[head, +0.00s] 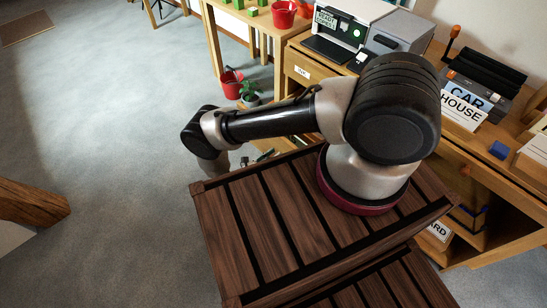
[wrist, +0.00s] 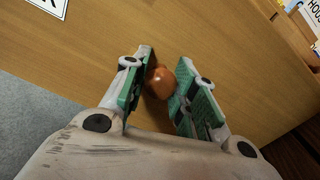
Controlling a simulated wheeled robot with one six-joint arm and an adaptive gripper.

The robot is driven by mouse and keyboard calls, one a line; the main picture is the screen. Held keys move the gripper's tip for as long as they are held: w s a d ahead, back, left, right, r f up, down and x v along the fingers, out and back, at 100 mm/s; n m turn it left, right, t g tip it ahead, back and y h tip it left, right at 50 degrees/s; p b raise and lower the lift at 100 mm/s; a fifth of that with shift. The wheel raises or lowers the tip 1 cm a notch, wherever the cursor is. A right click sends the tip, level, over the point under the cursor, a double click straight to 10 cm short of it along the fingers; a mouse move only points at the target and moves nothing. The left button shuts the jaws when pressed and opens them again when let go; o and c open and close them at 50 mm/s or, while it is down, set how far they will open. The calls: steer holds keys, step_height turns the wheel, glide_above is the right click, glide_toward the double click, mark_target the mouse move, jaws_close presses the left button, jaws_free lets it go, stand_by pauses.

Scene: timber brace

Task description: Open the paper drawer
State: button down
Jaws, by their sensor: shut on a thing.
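In the wrist view my gripper (wrist: 166,64) is shut on a round orange-brown knob (wrist: 160,83), which sits between its green-padded fingers. The knob is on a flat wooden front (wrist: 225,38). A white label (wrist: 50,4) is at the top left of this view, cut off so that its word cannot be read. In the head view my arm hides most of the desk front, and the gripper is largely hidden behind my own body. I cannot tell from the label which drawer this is.
A red bucket (head: 231,83) and a potted plant (head: 249,92) stand on the floor.

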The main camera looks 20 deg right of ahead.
steer(key=c, duration=1.1)
jaws_free()
step_height(320, 180, up, 10)
